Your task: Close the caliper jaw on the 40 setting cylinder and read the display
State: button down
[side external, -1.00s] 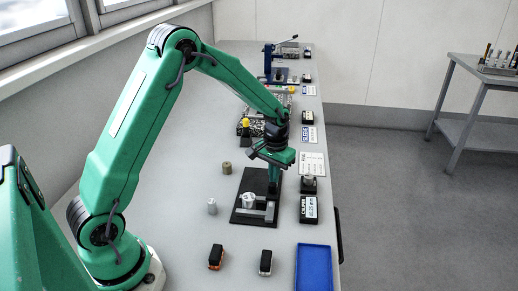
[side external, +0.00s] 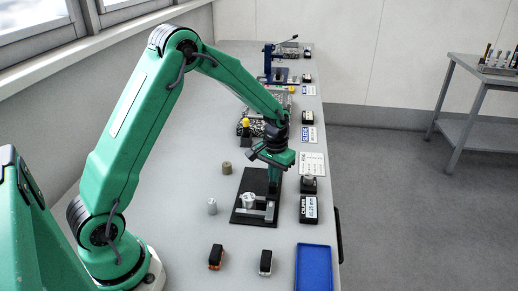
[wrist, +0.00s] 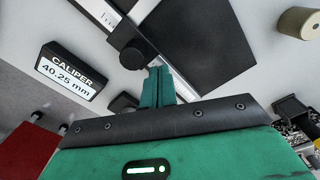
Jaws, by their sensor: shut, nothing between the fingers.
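The caliper lies on a black base plate (side external: 243,213), with its grey beam (side external: 262,214) along the near side. A silver cylinder (side external: 248,199) stands upright on the plate by the caliper; its marking is too small to read. My gripper (side external: 273,189) points down at the plate's right side, fingers shut and empty. In the wrist view the fingertips (wrist: 158,72) are beside the dark caliper slider (wrist: 136,52); whether they touch it I cannot tell. The caliper display (wrist: 70,77) reads 40.25 mm; it also shows in the side view (side external: 309,209).
A grey cylinder (side external: 212,207) and a tan cylinder (side external: 227,168) stand left of the plate. Two small dark blocks (side external: 216,257) (side external: 265,262) and a blue tray (side external: 314,268) are in front. A small block with a grey part (side external: 309,184) sits behind the display.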

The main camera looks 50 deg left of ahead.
jog(key=shift+s+d, duration=0.25)
dwell(1.1)
jog(key=shift+w+a, duration=0.1)
jog(key=shift+a, duration=0.05)
jog(key=shift+w+a, duration=0.2)
jog(key=shift+w, duration=0.05)
jog(key=shift+w+a, duration=0.1)
jog(key=shift+w, duration=0.05)
dwell(0.4)
jog(key=shift+r, duration=0.1)
notch_tip(320, 180, up, 7)
dwell(1.1)
dwell(0.3)
